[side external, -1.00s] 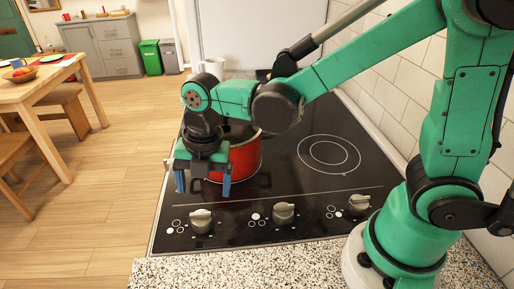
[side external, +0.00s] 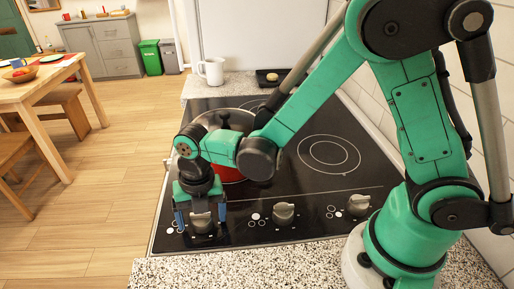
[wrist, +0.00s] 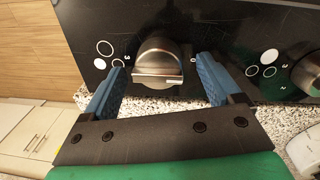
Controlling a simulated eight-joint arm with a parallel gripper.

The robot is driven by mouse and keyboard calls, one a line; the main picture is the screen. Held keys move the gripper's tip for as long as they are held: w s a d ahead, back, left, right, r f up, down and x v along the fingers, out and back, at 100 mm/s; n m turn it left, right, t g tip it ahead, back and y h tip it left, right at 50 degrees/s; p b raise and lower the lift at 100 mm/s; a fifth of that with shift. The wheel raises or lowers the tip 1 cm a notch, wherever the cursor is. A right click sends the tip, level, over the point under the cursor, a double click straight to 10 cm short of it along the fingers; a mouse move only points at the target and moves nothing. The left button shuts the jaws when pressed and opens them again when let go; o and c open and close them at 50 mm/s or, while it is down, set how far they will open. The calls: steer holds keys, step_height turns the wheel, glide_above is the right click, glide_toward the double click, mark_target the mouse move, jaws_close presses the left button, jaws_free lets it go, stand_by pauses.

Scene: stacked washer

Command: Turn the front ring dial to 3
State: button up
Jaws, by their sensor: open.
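The left dial (side external: 202,222) is a grey knob with a raised grip bar on the black cooktop's front strip. Gaps remain between fingers and dial.
A middle dial (side external: 283,213) and a right dial (side external: 359,204) stand along the same strip. A red pot (side external: 229,172) with a lid is close behind my wrist. The speckled counter edge (side external: 230,262) runs in front.

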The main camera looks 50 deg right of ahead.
steer(key=c, duration=1.2)
steer(key=shift+c, duration=0.2)
